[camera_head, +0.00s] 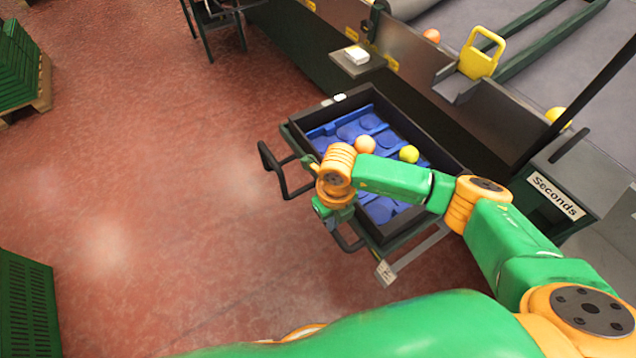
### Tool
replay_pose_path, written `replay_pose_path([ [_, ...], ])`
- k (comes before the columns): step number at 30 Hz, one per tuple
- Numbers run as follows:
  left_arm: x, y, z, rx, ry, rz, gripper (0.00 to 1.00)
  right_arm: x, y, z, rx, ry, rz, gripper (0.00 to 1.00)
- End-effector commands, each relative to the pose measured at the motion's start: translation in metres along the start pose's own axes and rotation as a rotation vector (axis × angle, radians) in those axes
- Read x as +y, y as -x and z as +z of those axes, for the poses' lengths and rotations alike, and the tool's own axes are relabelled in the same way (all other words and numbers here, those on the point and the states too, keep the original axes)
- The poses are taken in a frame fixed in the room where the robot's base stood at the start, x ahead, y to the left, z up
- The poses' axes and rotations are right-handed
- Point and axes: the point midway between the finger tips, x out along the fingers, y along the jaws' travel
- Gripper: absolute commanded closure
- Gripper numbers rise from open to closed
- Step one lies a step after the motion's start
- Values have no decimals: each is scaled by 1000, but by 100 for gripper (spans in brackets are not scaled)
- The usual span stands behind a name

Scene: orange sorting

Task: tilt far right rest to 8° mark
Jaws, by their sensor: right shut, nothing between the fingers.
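The rest (452,165) is a black frame with a blue moulded tray (349,131) in it. It stands against the side of the conveyor line, and I cannot read its tilt angle. A black handle loop (272,170) sticks out at its left corner, and another handle loop (346,242) shows at its near side. A small pale marked plate (385,272) sits low at its near end; its marks are too small to read. My right gripper (338,217) is shut and empty, at the rest's near left edge by the near handle; contact is unclear. My left gripper is out of view.
A bin labelled "Seconds" (558,197) stands at right. A yellow padlock-shaped piece (478,62) is on the conveyor edge. Green crates (27,305) stand at left. The red floor between is clear.

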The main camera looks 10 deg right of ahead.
Motion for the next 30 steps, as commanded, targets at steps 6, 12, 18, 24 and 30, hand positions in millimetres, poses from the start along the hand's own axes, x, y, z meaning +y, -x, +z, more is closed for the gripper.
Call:
replay_pose_path([
  [6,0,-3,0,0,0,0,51,0,-4,0,1,0,0,100],
  [12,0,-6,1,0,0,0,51,0,-6,-1,2,0,0,100],
  [18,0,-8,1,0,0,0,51,0,-9,-1,2,0,-1,100],
  [24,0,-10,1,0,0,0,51,0,-11,-1,3,0,-1,100],
  [30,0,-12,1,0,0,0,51,0,-14,-1,2,0,-1,100],
])
